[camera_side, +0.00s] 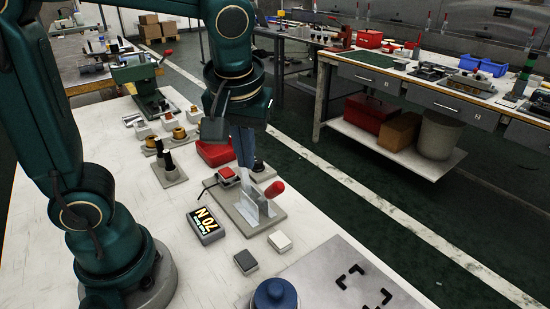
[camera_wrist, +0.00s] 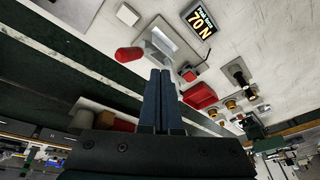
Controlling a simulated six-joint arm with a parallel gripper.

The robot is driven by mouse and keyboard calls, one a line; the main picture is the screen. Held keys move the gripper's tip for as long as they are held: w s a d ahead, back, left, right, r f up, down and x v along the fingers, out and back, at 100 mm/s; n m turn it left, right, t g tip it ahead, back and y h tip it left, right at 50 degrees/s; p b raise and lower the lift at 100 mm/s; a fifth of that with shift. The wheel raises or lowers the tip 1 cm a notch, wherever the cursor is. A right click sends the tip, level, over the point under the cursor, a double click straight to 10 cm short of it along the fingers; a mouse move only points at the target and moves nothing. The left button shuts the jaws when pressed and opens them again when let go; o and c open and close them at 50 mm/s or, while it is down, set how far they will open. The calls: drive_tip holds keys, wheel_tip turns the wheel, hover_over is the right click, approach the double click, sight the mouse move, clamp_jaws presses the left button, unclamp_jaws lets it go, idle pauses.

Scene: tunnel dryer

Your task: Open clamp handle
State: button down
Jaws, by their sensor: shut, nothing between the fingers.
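The clamp (camera_side: 256,205) is a grey metal bracket on a flat plate on the white bench. Its handle (camera_side: 274,189) has a red grip, which points up and to the right in the side view. In the wrist view the red handle (camera_wrist: 129,54) lies left of my fingertips, and the clamp bracket (camera_wrist: 160,42) is beyond them. My gripper (camera_side: 245,165) shows dark blue fingers pointing down behind the clamp. In the wrist view my gripper (camera_wrist: 160,72) has its fingers together with nothing between them. The fingers appear apart from the handle.
A display reading 70 N (camera_side: 206,226) stands left of the clamp. A red box (camera_side: 214,152) and black posts (camera_side: 168,160) are behind it. Small blocks (camera_side: 279,241) and a blue round knob (camera_side: 274,294) are in front. A marked grey plate (camera_side: 345,280) lies front right.

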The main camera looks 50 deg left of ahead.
drive_tip(key=d+v, duration=0.1)
drive_tip(key=v, duration=0.7)
drive_tip(key=shift+d+f, duration=0.15)
drive_tip(key=shift+d, duration=0.15)
drive_tip(key=s+a+f+m+t+h, duration=0.1)
drive_tip(key=s+f+m+t+h, duration=0.1)
drive_tip(key=s+f+m, duration=0.3)
wheel_tip(320, 180, down, 3)
drive_tip(key=m+t, duration=0.1)
drive_tip(key=m, duration=0.1)
drive_tip(key=shift+a+m+t+h, duration=0.3)
drive_tip(key=shift+m+h, duration=0.1)
